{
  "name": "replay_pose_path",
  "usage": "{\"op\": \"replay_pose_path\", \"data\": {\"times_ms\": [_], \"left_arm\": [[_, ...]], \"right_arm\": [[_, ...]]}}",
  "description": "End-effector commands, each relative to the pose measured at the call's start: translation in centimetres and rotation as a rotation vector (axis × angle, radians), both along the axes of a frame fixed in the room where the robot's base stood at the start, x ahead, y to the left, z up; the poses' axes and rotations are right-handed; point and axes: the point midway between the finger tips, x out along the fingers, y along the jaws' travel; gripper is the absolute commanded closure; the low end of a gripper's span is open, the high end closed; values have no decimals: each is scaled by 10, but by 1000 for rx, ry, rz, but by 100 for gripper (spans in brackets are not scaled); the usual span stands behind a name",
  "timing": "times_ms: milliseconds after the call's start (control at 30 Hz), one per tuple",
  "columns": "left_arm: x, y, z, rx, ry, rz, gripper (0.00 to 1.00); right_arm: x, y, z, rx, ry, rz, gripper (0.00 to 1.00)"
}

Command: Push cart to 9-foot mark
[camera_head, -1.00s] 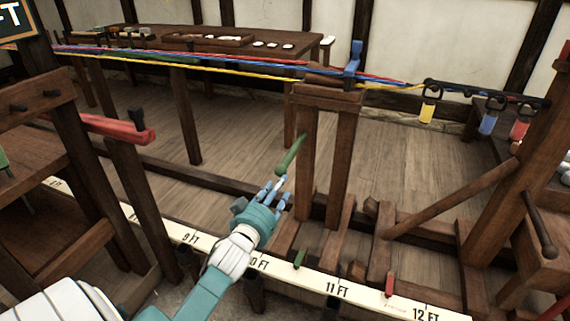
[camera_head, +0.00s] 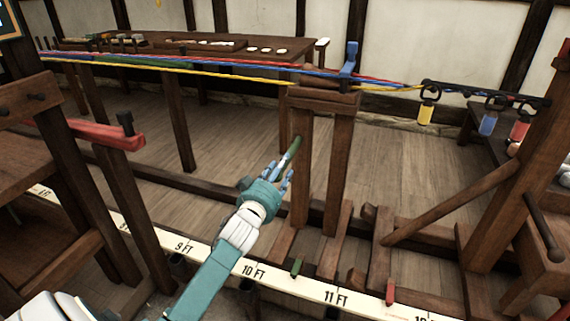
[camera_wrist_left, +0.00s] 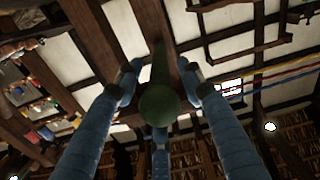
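The cart (camera_head: 341,165) is a dark wooden trestle on the floor rails, with strands over its top. A green handle (camera_head: 294,149) slants from its left post. My left gripper (camera_head: 283,172) is at the handle's lower end, fingers pointing up at it. In the left wrist view the green handle (camera_wrist_left: 158,100) stands between the spread fingers, and gaps show beside it, so the gripper looks open. A green marker (camera_head: 297,265) sits between 10 FT and 11 FT. My right gripper is not in view.
A red marker (camera_head: 390,291) is on the scale right of 11 FT. A hook frame with yellow, blue and red weights (camera_head: 489,123) stands at right. A wooden frame with a red bar (camera_head: 105,133) stands at left. The rails left of the cart look clear.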

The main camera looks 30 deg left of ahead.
Motion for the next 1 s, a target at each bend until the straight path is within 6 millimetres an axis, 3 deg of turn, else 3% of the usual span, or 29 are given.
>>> {"op": "replay_pose_path", "data": {"times_ms": [233,600,800,1000], "left_arm": [[31,8,0,0,0,0,61],[36,9,0,0,0,0,61],[35,9,0,0,0,0,100],[35,9,0,0,0,0,100]], "right_arm": [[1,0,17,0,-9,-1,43],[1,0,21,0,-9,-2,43],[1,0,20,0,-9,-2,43],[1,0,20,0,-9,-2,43]]}}
